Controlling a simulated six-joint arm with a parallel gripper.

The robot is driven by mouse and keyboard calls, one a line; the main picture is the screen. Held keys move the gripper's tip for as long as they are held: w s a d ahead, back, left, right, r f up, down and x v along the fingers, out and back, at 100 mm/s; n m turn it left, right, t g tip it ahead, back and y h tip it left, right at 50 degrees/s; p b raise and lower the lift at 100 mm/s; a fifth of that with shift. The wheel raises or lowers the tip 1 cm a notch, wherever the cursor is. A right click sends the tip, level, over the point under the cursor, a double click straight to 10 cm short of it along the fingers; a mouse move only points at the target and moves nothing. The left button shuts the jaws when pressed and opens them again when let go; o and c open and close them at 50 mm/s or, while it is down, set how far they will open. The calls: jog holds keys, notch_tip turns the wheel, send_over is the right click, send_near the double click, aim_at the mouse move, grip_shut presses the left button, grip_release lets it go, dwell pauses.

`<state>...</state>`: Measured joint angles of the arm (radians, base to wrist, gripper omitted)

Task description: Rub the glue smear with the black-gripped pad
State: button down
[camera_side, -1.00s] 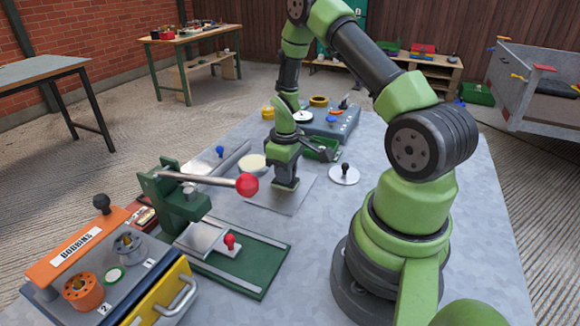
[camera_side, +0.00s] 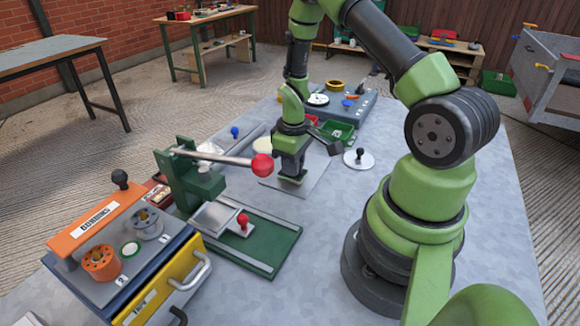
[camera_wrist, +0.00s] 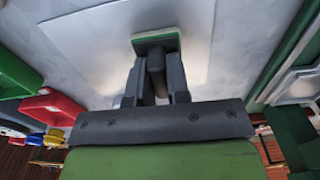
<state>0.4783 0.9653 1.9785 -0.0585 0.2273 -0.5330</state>
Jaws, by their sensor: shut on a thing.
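My gripper (camera_side: 291,157) is shut on the black grip of a pad and points down. The pad (camera_side: 292,179) has a green edge and a pale layer, seen best in the wrist view (camera_wrist: 156,40). It is over a thin light-grey plate (camera_side: 318,176) on the table and looks to be on it or very close; I cannot tell contact for sure. The plate also fills the upper middle of the wrist view (camera_wrist: 90,45). I cannot make out the glue smear; the pad and gripper cover part of the plate.
A green press with a red-knobbed lever (camera_side: 262,165) stands front left, near the orange-handled bobbin box (camera_side: 97,215). Behind my gripper are a green bin (camera_side: 338,133) and a blue-grey box (camera_side: 352,111). A white disc with a black knob (camera_side: 358,160) is to the right.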

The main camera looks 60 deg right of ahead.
aim_at(307, 159)
jog(key=shift+d, duration=3.9)
jog(key=shift+d+r, duration=0.15)
jog(key=shift+d, duration=0.05)
notch_tip(307, 159, up, 8)
jog(key=shift+a, duration=0.1)
